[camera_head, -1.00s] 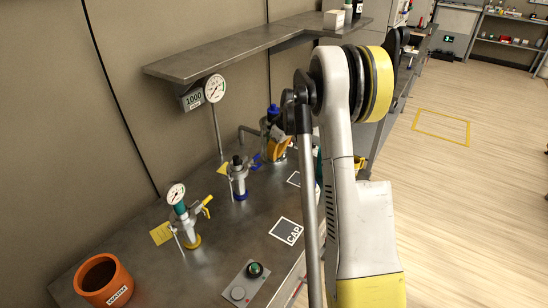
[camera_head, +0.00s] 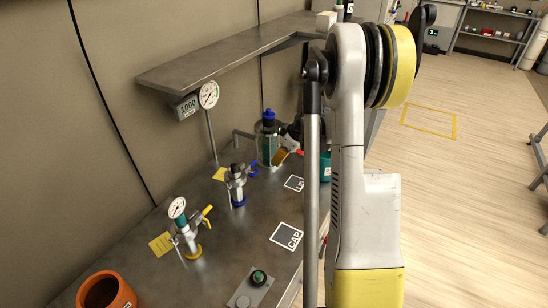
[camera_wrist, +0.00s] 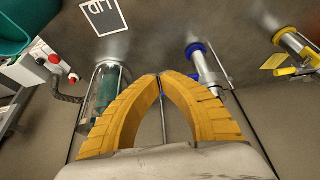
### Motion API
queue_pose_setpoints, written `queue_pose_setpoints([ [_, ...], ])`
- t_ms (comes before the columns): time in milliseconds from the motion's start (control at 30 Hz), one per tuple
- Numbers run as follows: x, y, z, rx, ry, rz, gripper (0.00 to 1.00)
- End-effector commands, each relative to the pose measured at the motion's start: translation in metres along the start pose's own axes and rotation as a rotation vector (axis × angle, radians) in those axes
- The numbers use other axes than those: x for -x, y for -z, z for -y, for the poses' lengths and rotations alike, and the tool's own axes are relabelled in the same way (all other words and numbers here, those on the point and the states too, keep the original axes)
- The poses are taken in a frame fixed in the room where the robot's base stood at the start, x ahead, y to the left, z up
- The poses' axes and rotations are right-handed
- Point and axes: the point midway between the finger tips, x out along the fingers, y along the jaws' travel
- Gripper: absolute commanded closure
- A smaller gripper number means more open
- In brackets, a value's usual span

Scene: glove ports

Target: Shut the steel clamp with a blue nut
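The steel clamp with blue parts (camera_head: 237,188) stands upright on the steel bench in the head view, with a blue ring at its foot and a blue piece (camera_head: 252,169) sticking out to its right. In the wrist view the clamp (camera_wrist: 207,68) lies just right of my fingers, apart from them; its far end is partly hidden by the right finger. My gripper (camera_wrist: 159,77) has yellow fingers whose tips meet, with nothing held between them. In the head view my gripper (camera_head: 281,157) is small and partly hidden, near a glass jar. I cannot tell how far the clamp is closed.
The glass jar (camera_head: 268,145) with a blue top stands behind the clamp. A yellow-handled clamp with a gauge (camera_head: 187,230), an orange pot (camera_head: 104,291) and a button box (camera_head: 251,289) stand nearer. A shelf (camera_head: 230,57) overhangs the bench. The CAP mark (camera_head: 287,236) is clear.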

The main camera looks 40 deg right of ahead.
Motion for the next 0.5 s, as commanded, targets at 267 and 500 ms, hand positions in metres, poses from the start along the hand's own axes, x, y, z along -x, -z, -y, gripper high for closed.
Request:
queue_pose_setpoints([
  [267,-0.065,-0.001,0.0,0.001,0.0,0.0,1.0],
  [500,-0.081,0.026,0.0,0.002,0.0,0.002,1.0],
])
